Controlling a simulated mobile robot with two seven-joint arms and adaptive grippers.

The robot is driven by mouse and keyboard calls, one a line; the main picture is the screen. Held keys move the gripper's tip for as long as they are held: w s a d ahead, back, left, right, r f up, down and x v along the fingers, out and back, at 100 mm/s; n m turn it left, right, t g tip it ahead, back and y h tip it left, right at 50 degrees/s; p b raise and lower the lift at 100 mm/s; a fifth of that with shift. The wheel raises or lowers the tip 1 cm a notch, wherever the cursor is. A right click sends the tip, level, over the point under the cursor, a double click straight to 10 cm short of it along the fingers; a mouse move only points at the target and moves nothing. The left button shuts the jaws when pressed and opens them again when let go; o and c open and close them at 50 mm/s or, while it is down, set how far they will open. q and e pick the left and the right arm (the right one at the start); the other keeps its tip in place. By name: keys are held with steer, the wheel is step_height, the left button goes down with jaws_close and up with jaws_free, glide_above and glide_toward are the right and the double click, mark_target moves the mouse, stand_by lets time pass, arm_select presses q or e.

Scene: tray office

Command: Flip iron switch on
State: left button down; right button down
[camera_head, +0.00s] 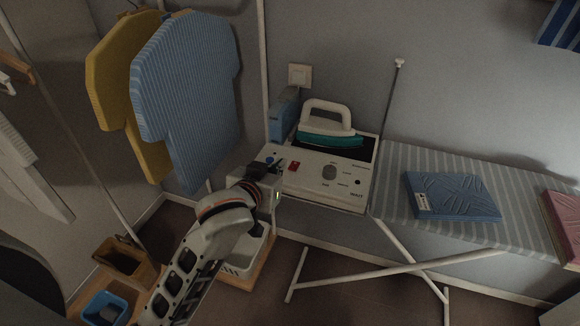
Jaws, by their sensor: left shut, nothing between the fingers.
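The iron (330,133) has a white handle and a teal body and sits on top of a white iron station (333,190) at the end of the ironing board. The station's front panel carries a red switch (293,166), a grey dial (329,172) and small black marks. My left gripper (276,165) is at the left edge of the panel, just left of the red switch. Its dark fingers are shut and empty. Whether they touch the panel I cannot tell. The switch's on or off position is too small to read. My right gripper does not show.
The striped ironing board (395,190) extends right, with a folded blue cloth (452,196) and a pink one (566,222) on it. A blue bottle (281,121) stands behind the station's left side. Blue (188,95) and yellow (110,75) shirts hang left.

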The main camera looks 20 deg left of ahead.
arm_select(q)
glide_above(290, 175)
steer(key=f, duration=0.3)
steer(key=shift+w+f, duration=0.2)
step_height(290, 175, down, 2)
steer(key=shift+s+f, duration=0.15)
steer(key=shift+f, duration=0.1)
steer(key=shift+s+f, duration=0.15)
steer(key=shift+f, duration=0.6)
